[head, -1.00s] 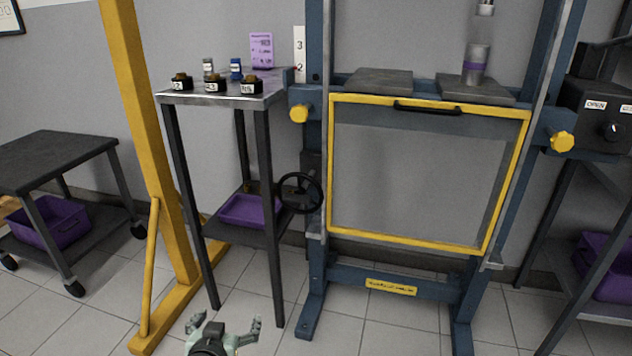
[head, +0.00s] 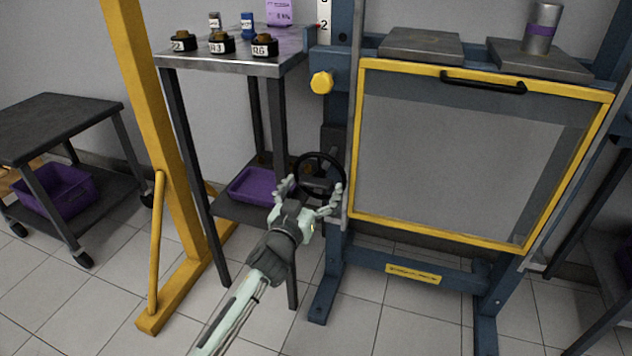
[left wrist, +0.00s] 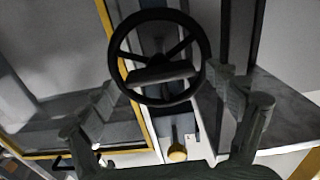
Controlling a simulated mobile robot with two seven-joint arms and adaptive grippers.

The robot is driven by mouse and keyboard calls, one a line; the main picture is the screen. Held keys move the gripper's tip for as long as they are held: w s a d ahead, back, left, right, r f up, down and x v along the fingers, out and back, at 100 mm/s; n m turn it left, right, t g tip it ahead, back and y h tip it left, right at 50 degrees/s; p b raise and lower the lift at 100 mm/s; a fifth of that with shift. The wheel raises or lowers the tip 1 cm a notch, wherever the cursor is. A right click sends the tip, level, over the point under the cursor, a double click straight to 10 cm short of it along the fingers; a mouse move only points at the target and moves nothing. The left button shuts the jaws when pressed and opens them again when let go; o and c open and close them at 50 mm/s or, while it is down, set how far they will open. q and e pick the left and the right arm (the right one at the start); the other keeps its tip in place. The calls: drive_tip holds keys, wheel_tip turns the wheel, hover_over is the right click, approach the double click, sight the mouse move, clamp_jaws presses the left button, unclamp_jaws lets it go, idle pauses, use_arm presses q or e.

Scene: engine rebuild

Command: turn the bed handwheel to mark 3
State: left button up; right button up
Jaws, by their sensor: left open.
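The bed handwheel (head: 322,154) is a black spoked wheel on the left side of the blue press frame, upright and facing me. In the left wrist view the handwheel (left wrist: 160,73) shows close up between and beyond the fingers. A white scale strip (head: 324,8) stands at the top left of the frame; mark 2 is readable with a small red pointer beside it, and the marks above are cut off. My left gripper (head: 309,190) is open and empty, fingers spread just in front of the wheel's lower part. Contact with the rim cannot be told. My right gripper is out of view.
A metal side table (head: 230,60) with several small labelled jars stands left of the wheel, a purple tray (head: 252,186) on its lower shelf. The yellow-framed guard (head: 480,79) is close on the right. A yellow post (head: 150,120) stands left of the table.

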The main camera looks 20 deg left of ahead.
use_arm(q)
drive_tip(key=shift+w, duration=0.85)
drive_tip(key=c, duration=0.9)
drive_tip(key=shift+r, duration=0.2)
drive_tip(key=shift+c, duration=1)
